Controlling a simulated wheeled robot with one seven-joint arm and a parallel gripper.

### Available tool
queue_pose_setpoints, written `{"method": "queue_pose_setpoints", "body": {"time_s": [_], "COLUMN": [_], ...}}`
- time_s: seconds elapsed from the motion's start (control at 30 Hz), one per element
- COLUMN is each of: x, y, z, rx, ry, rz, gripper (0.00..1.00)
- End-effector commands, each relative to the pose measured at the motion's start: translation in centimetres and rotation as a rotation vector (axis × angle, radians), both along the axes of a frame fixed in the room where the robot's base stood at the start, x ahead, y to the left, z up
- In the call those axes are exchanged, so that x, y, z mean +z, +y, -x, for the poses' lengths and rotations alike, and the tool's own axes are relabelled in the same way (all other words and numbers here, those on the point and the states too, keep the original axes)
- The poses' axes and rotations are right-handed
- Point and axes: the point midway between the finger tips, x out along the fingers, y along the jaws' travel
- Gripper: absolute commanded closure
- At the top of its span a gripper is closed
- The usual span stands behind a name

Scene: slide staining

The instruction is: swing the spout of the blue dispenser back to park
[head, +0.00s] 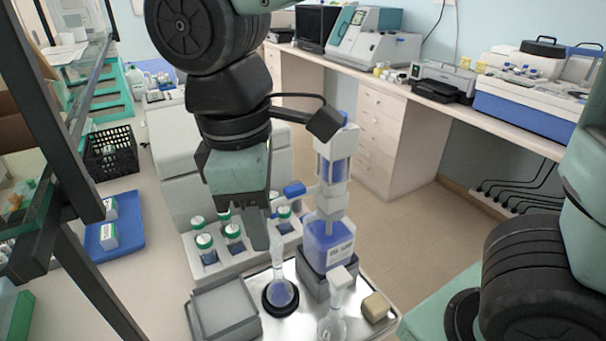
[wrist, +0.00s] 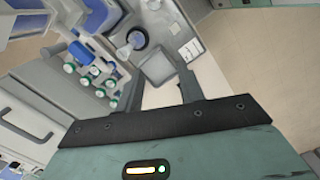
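The blue dispenser (head: 328,243) stands upright on a grey block on the metal tray, with a clear blue cylinder and pale head above its bottle. A blue-ended arm (head: 294,189), apparently its spout, points left from the dispenser toward the tube rack; it shows in the wrist view too (wrist: 78,50). My gripper (head: 262,240) points down to the left of the dispenser, above the flask with blue liquid (head: 281,292). In the wrist view my gripper's fingers (wrist: 155,88) are spread apart with nothing between them. Part of the spout area is close behind my gripper in the head view.
A white rack of green-capped tubes (head: 205,250) stands behind the flask. A second flask (head: 333,322), a sponge (head: 375,307) and a grey lidded box (head: 224,308) are around the tray. A blue tray (head: 113,236) and black basket (head: 111,153) are at left.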

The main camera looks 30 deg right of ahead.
Motion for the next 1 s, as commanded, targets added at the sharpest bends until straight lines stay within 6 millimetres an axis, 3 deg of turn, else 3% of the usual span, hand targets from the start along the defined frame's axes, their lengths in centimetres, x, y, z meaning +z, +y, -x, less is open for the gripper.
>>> {"method": "queue_pose_setpoints", "body": {"time_s": [0.17,0.4,0.6,0.77,1.0], "x": [3.1,9.4,12.8,12.1,8.1], "y": [0.3,-0.5,-1.3,-1.9,-3.6], "z": [-2.6,-6.3,-7.5,-7.5,-7.5], "rx": [0.146,0.360,0.443,0.450,0.448], "ry": [0.009,0.043,0.075,0.083,0.085], "rz": [0.067,0.210,0.287,0.296,0.296], "gripper": [0.62,0.62,0.62,0.62,0.62]}}
